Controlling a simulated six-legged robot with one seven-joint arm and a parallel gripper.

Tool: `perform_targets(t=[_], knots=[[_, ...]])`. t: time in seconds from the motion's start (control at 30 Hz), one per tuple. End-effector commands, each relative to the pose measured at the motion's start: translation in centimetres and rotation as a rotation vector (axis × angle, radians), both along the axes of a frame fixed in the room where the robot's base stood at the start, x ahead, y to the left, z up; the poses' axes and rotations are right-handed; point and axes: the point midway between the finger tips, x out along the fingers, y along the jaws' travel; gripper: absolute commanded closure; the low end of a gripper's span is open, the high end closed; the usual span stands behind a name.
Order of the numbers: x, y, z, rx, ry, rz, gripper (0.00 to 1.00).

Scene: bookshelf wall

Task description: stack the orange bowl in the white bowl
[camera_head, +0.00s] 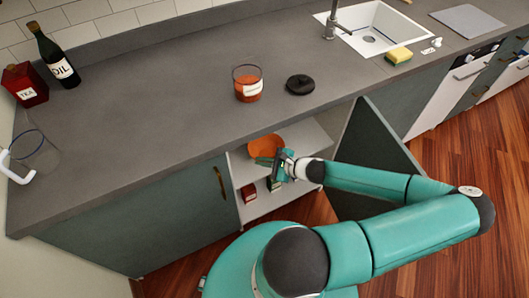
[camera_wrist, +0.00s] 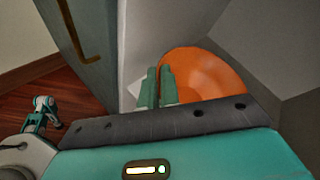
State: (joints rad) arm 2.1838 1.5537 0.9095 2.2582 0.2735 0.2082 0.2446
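The orange bowl (camera_head: 264,146) is inside the open cabinet below the counter, at the level of its upper shelf. It also shows in the wrist view (camera_wrist: 208,75), just beyond and to the right of my fingers. My gripper (camera_head: 281,164) is at the bowl's near right side. In the wrist view my two green fingers (camera_wrist: 158,84) are close together at the bowl's left edge. I cannot tell whether the rim is between them. I cannot make out the white bowl in either view.
An open cabinet door (camera_head: 372,160) stands to the right of my gripper. Small boxes (camera_head: 250,192) are on the lower shelf. A jar (camera_head: 247,84), a black lid (camera_head: 300,84), an oil bottle (camera_head: 55,58) and a sink (camera_head: 370,28) are on the counter. The counter's middle left is clear.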

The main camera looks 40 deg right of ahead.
Motion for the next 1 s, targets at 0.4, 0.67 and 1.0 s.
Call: perform_targets(t=[0.4,0.67,1.0], knots=[[6.1,-6.0,-5.5,0.003,0.0,-0.001,1.0],[7.8,-7.8,-8.2,0.0,-0.001,-0.001,1.0],[8.2,-8.3,-11.8,0.001,-0.001,-0.003,1.0]])
